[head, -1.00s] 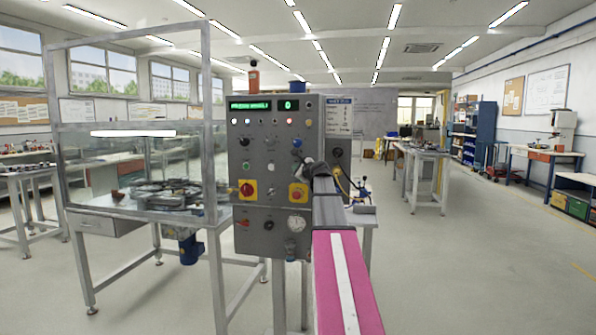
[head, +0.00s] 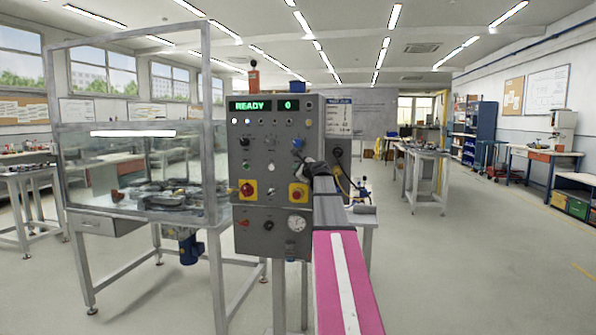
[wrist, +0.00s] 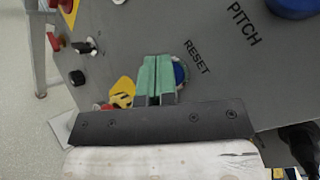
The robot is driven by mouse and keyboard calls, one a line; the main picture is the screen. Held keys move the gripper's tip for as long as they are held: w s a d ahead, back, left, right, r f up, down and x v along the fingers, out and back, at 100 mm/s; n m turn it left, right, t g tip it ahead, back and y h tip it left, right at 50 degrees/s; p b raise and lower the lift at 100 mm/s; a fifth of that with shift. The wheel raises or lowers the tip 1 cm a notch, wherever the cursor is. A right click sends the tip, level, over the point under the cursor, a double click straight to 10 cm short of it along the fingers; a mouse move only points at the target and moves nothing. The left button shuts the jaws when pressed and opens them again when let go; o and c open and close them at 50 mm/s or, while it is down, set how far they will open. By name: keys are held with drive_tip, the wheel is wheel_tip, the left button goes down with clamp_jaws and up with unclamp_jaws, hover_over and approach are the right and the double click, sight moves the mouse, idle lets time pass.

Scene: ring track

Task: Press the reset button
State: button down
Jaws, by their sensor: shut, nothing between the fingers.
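The reset button (wrist: 180,72) is a round blue button in a pale ring on the grey control panel (head: 242,190). In the wrist view it sits beside the printed word RESET. My gripper (wrist: 158,58) is shut and empty, its green fingertips together over the button's left side and hiding part of it. The pictures do not settle whether the tips touch it. In the head view my gripper (head: 306,166) is at the panel's right side, and the reset button cannot be made out. The panel's green display (head: 262,105) reads READY and 0.
A large blue knob (wrist: 292,6) marked PITCH is close by, up and right in the wrist view. A red emergency button on yellow (head: 247,188) and a red-and-yellow switch (head: 297,193) are lower on the panel. A clear-walled enclosure (head: 100,165) stands left.

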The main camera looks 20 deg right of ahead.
drive_tip(key=shift+s+a, duration=0.45)
drive_tip(key=shift+s, duration=0.25)
drive_tip(key=s+a, duration=0.1)
drive_tip(key=s, duration=0.1)
drive_tip(key=s+a, duration=0.1)
drive_tip(key=s, duration=0.1)
drive_tip(key=shift+a, duration=0.4)
idle(0.8)
